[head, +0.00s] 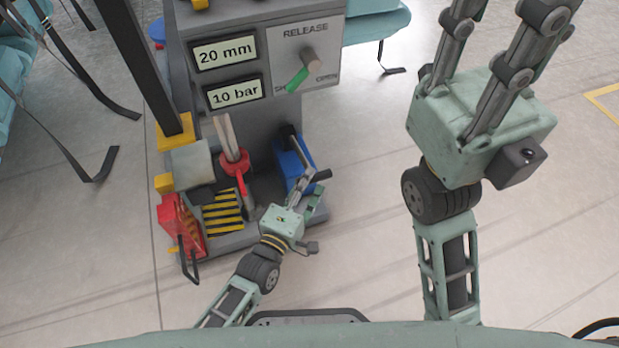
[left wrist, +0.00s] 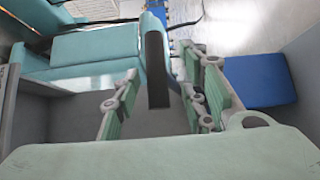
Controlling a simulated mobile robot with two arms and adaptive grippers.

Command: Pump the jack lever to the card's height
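The blue pump unit (head: 290,163) stands at the foot of the grey machine, and its lever ends in a dark grip (head: 321,175). My left gripper (head: 308,190) is right at this lever end, fingers apart. In the left wrist view a dark bar (left wrist: 157,72), probably the lever, shows between the open fingers; I cannot tell whether they touch it. A red jack (head: 235,165) stands left of the pump. The displays read 20 mm (head: 224,52) and 10 bar (head: 235,93). My right gripper (head: 505,35) is raised at the right, fingers apart, tips partly cut off. No height card is readable.
The release knob (head: 309,55) with a green pointer is on the panel above the pump, its pointer toward the partly hidden left label. A red box (head: 180,225) sits at the machine's left front. Teal seats with dark straps lie behind. The floor at right is clear.

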